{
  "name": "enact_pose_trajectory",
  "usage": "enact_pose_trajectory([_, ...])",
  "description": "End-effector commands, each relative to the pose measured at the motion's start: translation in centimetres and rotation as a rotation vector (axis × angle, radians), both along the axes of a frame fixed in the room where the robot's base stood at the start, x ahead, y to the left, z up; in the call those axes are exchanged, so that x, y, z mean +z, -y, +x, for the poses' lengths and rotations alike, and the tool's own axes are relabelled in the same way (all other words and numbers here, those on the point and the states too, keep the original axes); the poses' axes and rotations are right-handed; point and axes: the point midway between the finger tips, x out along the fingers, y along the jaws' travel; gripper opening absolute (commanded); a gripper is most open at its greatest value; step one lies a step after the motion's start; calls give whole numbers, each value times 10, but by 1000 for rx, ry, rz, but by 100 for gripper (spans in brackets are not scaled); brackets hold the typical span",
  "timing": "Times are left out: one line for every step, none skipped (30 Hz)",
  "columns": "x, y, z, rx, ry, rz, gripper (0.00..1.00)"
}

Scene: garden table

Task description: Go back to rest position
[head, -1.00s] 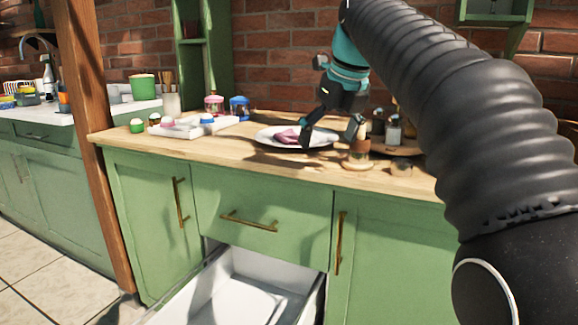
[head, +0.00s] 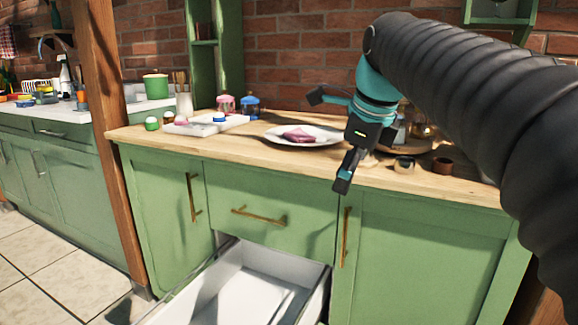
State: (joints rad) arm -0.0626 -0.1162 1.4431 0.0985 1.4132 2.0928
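My gripper (head: 332,135) is in the middle of the head view, in front of and above the counter's front edge. Its two dark fingers are spread wide, one pointing left and one pointing down, with nothing between them. A white plate (head: 273,133) with a folded pinkish cloth-like item (head: 299,135) on it lies on the wooden counter (head: 232,147), to the left of and behind the gripper. My arm comes in from the right and hides part of the counter's right side.
A lower drawer (head: 318,300) stands open beneath the counter. A white tray (head: 190,130), a pink jar (head: 226,104) and a blue jar (head: 250,106) stand at the back left. Small brown pots (head: 443,165) stand on the right. A wooden post (head: 108,130) rises at the left.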

Motion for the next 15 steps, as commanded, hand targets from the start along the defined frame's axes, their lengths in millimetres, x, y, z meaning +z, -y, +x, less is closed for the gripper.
enact_pose_trajectory([-6, 3, -12, 81, 15, -41, 97])
enact_pose_trajectory([-11, 5, -18, 136, 27, -69, 97])
enact_pose_trajectory([-17, 7, -26, 208, 38, -104, 97])
enact_pose_trajectory([-22, 8, -32, 262, 49, -133, 97])
enact_pose_trajectory([-27, 10, -38, 318, 56, -160, 97])
enact_pose_trajectory([-34, 12, -46, 390, 69, -198, 97])
enact_pose_trajectory([-40, 14, -52, 444, 77, -227, 97])
enact_pose_trajectory([-46, 15, -58, 499, 86, -255, 97])
enact_pose_trajectory([-53, 17, -66, 573, 97, -295, 97])
enact_pose_trajectory([-59, 19, -73, 628, 104, -323, 97])
enact_pose_trajectory([-66, 20, -79, 682, 111, -351, 97])
enact_pose_trajectory([-74, 22, -87, 756, 120, -390, 97])
enact_pose_trajectory([-81, 24, -93, 810, 127, -420, 97])
enact_pose_trajectory([-88, 25, -100, 865, 133, -448, 97])
enact_pose_trajectory([-97, 27, -108, 939, 141, -488, 97])
